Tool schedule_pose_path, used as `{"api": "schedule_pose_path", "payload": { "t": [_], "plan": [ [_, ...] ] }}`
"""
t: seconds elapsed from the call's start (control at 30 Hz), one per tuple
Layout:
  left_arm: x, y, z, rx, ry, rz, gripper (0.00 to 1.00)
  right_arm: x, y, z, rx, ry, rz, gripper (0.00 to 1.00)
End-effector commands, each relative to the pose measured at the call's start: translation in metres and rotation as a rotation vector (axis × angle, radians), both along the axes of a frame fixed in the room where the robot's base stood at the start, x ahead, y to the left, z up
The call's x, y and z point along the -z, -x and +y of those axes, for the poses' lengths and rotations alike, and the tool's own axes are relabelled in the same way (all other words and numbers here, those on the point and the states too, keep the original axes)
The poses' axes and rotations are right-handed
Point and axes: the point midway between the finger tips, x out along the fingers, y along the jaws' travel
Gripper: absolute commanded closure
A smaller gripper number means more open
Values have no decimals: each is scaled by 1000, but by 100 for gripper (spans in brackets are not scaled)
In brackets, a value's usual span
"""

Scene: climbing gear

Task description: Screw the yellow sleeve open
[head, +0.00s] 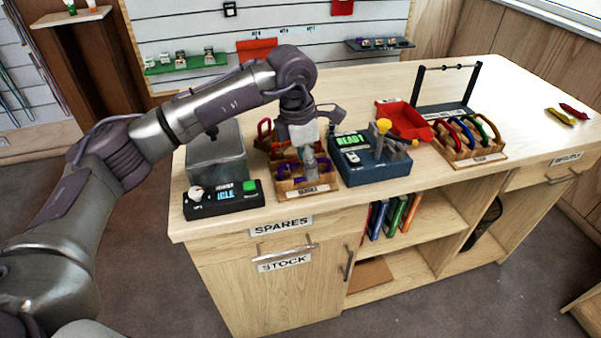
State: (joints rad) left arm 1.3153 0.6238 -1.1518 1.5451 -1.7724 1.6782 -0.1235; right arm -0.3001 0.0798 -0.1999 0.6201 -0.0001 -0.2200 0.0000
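I cannot make out a yellow sleeve for certain. A small wooden tray (291,193) with a label on its front holds purple and red pieces that look like carabiners. My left gripper (311,168) points down over this tray, close to the purple pieces (289,173). Its fingers are small and partly merge with the tray's contents, so I cannot tell whether they hold anything. My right gripper is not in view.
A grey box (216,155) and a black unit reading IDLE (222,202) stand left of the tray. The counter's right end (525,110) is largely clear.

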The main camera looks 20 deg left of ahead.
Motion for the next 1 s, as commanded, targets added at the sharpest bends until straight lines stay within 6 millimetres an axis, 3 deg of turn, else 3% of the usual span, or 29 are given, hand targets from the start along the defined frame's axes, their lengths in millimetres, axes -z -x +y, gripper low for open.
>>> {"api": "schedule_pose_path", "payload": {
  "t": [0.43,1.0],
  "plan": [
    [18,0,0,1,0,1,54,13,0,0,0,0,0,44],
    [18,-6,4,-1,0,0,54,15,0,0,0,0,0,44]
  ]
}}
